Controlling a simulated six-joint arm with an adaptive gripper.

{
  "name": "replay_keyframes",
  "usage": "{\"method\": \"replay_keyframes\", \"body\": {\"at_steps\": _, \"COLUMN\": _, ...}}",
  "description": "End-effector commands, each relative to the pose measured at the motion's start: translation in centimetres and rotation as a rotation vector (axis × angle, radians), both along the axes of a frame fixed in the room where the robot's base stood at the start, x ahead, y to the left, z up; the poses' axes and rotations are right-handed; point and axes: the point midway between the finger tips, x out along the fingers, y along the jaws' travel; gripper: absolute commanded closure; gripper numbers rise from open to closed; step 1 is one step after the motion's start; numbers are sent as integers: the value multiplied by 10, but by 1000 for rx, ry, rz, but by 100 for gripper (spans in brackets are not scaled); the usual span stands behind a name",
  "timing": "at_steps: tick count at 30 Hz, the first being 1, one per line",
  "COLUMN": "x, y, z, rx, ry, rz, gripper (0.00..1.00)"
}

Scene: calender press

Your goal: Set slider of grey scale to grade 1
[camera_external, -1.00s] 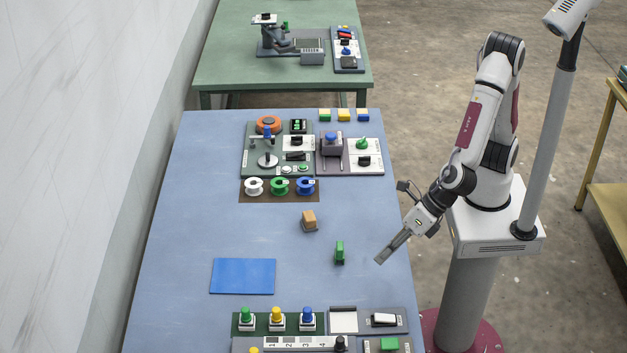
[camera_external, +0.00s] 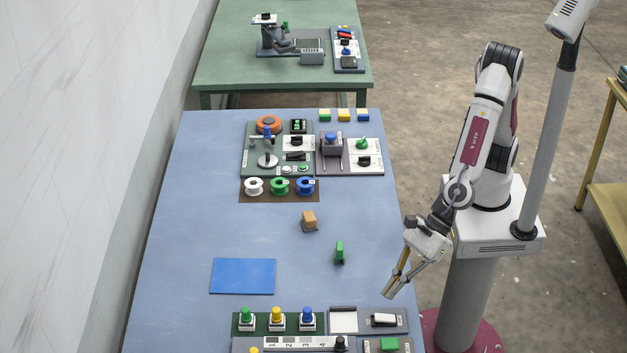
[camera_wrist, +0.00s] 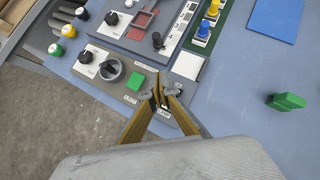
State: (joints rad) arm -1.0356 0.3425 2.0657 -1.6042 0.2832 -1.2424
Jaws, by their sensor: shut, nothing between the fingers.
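The grey scale (camera_external: 296,343) lies at the bottom edge of the outside view, a pale strip numbered 1 to 4 from left to right. Its black slider knob (camera_external: 340,343) stands at the right end, beyond the 4. The wrist view shows the scale (camera_wrist: 183,25) at the top, with the black knob (camera_wrist: 157,40) at its near end. My gripper (camera_external: 388,294) is shut and empty, above the right table edge, up and right of the knob. In the wrist view my gripper's fingertips (camera_wrist: 160,94) appear in front of the lamp panel, apart from the knob.
A panel with a white rocker switch (camera_external: 384,320) lies below my gripper. Green, yellow and blue buttons (camera_external: 276,318) stand behind the scale. Bare table surrounds the blue mat (camera_external: 242,276).

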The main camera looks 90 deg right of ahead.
Motion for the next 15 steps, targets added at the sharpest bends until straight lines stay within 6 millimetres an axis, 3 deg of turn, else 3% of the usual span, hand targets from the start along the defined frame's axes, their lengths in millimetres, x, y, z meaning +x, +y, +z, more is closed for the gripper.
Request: {"method": "replay_keyframes", "body": {"at_steps": 15, "x": 2, "y": 1, "z": -3, "rx": 0, "ry": 1, "rz": -4, "gripper": 100}}
